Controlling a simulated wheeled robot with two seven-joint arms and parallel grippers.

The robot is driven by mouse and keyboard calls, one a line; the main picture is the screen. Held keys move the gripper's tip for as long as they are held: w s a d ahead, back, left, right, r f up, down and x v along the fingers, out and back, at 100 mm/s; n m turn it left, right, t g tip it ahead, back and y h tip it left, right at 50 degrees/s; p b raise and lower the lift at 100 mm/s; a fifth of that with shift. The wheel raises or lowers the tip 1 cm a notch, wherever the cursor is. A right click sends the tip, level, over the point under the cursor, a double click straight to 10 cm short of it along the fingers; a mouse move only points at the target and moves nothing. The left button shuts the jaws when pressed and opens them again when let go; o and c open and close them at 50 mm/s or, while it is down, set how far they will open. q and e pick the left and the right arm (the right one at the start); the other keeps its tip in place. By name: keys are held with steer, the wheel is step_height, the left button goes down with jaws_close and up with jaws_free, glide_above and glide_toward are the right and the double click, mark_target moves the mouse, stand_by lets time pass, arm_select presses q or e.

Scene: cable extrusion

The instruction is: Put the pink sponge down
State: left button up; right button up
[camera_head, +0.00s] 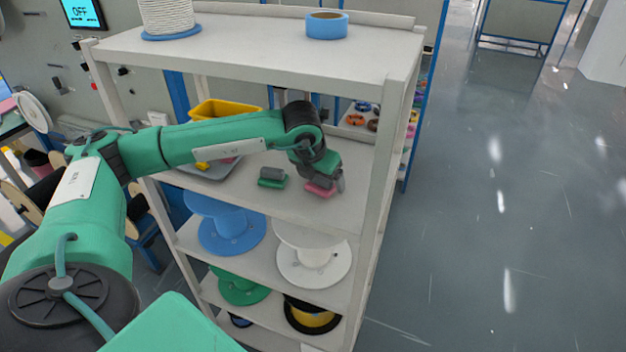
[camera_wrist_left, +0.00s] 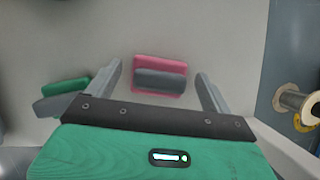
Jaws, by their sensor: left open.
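The pink sponge (camera_head: 318,190) with a grey layer lies on the second shelf from the top, under my left gripper (camera_head: 333,180). In the left wrist view the pink sponge (camera_wrist_left: 160,66) lies between and just ahead of the open fingers of my left gripper (camera_wrist_left: 165,85), with gaps on both sides. A green and grey sponge (camera_head: 272,178) lies to its left on the same shelf; it also shows in the left wrist view (camera_wrist_left: 66,87), left of the left finger. My right gripper is not in view.
The white shelf rack (camera_head: 225,60) has a top board close above my left arm and a post (camera_head: 385,140) to the right. A yellow bin (camera_head: 225,107) and a grey tray (camera_head: 208,172) stand left of the sponges. Blue (camera_head: 225,228) and white (camera_head: 312,262) spools fill the shelf below.

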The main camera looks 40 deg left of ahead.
arm_select(q)
steer(key=shift+r+p, duration=0.1)
steer(key=shift+p, duration=0.2)
steer(key=s+r+b, duration=0.1)
steer(key=r+b, duration=0.1)
steer(key=b, duration=0.1)
steer(key=shift+s, duration=0.35)
steer(key=s+b, duration=0.6)
steer(key=s, duration=0.5)
steer(key=shift+s+d+r, duration=0.2)
steer(key=shift+s, duration=0.05)
